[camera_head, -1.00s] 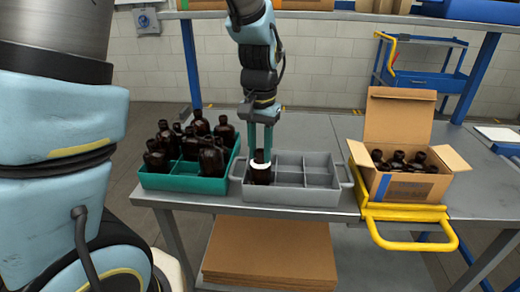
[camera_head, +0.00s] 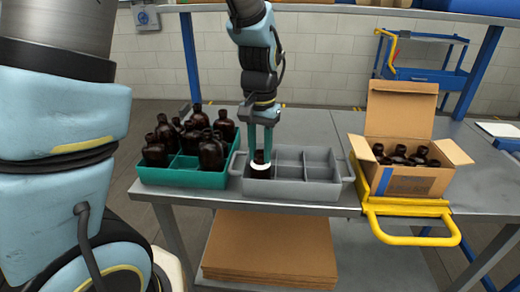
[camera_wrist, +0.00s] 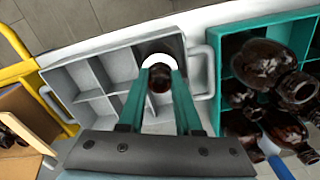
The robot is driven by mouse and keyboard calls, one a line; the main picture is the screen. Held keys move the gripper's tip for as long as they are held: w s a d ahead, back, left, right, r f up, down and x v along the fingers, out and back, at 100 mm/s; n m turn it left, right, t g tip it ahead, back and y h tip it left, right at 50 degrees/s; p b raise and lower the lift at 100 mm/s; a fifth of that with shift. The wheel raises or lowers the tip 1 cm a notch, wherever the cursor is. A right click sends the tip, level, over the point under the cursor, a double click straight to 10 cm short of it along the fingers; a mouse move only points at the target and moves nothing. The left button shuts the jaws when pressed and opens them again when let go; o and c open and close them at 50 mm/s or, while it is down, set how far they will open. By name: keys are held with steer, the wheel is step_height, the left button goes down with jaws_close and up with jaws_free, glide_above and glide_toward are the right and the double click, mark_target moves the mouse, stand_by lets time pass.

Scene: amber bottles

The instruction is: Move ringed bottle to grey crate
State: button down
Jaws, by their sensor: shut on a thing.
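The ringed bottle (camera_head: 260,168) is dark amber with a white ring around it. It is upright in the front-left compartment of the grey crate (camera_head: 318,190), sunk so that mainly its ring and neck show over the front wall. My gripper (camera_head: 261,153) points straight down and is shut on the bottle's neck. In the wrist view, the bottle (camera_wrist: 160,78) lies between the two green fingers, and the white ring is partly hidden by them. The grey crate (camera_wrist: 198,62) surrounds it at a corner compartment. Whether the bottle touches the crate floor is hidden.
A teal crate (camera_head: 185,178) with several amber bottles stands close on the left. An open cardboard box (camera_head: 408,185) of bottles stands on the right by a yellow-handled frame (camera_head: 410,212). The grey crate's other visible compartments are empty.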

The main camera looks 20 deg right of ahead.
steer(key=shift+f, duration=0.45)
steer(key=c, duration=0.5)
jaws_free()
step_height(320, 180, up, 11)
steer(key=shift+f+b, duration=0.1)
steer(key=shift+b, duration=0.75)
